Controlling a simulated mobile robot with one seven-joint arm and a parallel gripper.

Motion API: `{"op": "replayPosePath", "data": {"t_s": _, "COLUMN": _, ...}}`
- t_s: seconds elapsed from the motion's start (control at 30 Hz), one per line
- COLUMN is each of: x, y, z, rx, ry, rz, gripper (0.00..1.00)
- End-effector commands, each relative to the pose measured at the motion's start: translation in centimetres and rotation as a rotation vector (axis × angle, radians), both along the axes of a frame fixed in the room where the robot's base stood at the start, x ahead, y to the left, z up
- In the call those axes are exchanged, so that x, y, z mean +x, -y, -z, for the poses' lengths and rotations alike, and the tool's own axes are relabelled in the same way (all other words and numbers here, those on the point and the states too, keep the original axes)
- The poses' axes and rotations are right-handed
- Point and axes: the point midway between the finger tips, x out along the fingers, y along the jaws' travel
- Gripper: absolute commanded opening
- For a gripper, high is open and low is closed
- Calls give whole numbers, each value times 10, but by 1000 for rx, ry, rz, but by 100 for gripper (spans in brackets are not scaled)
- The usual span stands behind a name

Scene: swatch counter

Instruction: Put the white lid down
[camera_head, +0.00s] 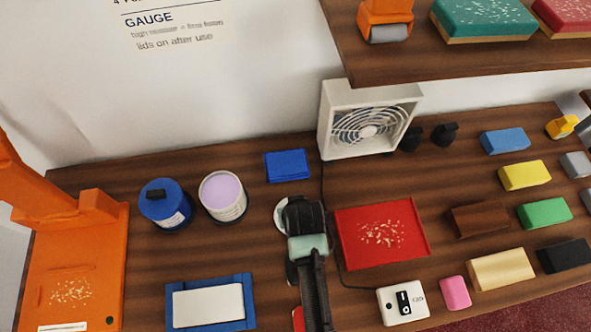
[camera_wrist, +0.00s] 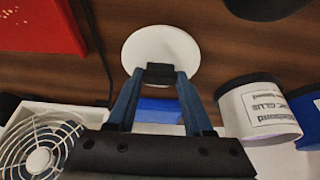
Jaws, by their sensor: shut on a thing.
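The white lid (camera_wrist: 165,45) is a flat round disc in front of my fingers in the wrist view. In the head view only its left edge (camera_head: 280,215) shows; my arm hides the rest. My gripper (camera_wrist: 160,73) is shut on the lid near its edge, at what looks like a dark knob. Whether the lid touches the counter (camera_head: 120,165) I cannot tell. An open white tin (camera_head: 223,197) with lilac contents stands to the left of the lid in the head view. Its labelled side (camera_wrist: 262,115) shows at right in the wrist view.
A blue-lidded tin (camera_head: 165,203) stands left of the open tin. A blue block (camera_head: 288,166) and a white fan (camera_head: 368,120) are behind my gripper. A red tray (camera_head: 345,240) with pale flakes lies to the right. Bare wood shows between the open tin and the lid.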

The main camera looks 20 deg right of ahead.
Motion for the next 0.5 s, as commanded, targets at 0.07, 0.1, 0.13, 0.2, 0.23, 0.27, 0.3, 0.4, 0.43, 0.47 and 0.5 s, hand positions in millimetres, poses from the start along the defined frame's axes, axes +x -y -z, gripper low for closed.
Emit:
{"op": "replayPosePath", "data": {"t_s": 0.07, "x": 0, "y": 0, "z": 0, "rx": 0, "ry": 0, "rz": 0, "gripper": 0}}
{"op": "replayPosePath", "data": {"t_s": 0.1, "x": 0, "y": 0, "z": 2, "rx": 0, "ry": 0, "rz": 0, "gripper": 0}}
{"op": "replayPosePath", "data": {"t_s": 0.13, "x": 0, "y": 0, "z": 3, "rx": 0, "ry": 0, "rz": 0, "gripper": 0}}
{"op": "replayPosePath", "data": {"t_s": 0.2, "x": 0, "y": 0, "z": 3, "rx": 0, "ry": 0, "rz": 0, "gripper": 57}}
{"op": "replayPosePath", "data": {"t_s": 0.23, "x": 0, "y": 0, "z": 3, "rx": 0, "ry": 0, "rz": 0, "gripper": 62}}
{"op": "replayPosePath", "data": {"t_s": 0.27, "x": 0, "y": 0, "z": 3, "rx": 0, "ry": 0, "rz": 0, "gripper": 67}}
{"op": "replayPosePath", "data": {"t_s": 0.3, "x": 0, "y": 0, "z": 3, "rx": 0, "ry": 0, "rz": 0, "gripper": 75}}
{"op": "replayPosePath", "data": {"t_s": 0.4, "x": 0, "y": 0, "z": 3, "rx": 0, "ry": 0, "rz": 0, "gripper": 81}}
{"op": "replayPosePath", "data": {"t_s": 0.43, "x": 0, "y": 0, "z": 3, "rx": 0, "ry": 0, "rz": 0, "gripper": 81}}
{"op": "replayPosePath", "data": {"t_s": 0.47, "x": 0, "y": 0, "z": 3, "rx": 0, "ry": 0, "rz": 0, "gripper": 81}}
{"op": "replayPosePath", "data": {"t_s": 0.5, "x": 0, "y": 0, "z": 3, "rx": 0, "ry": 0, "rz": 0, "gripper": 81}}
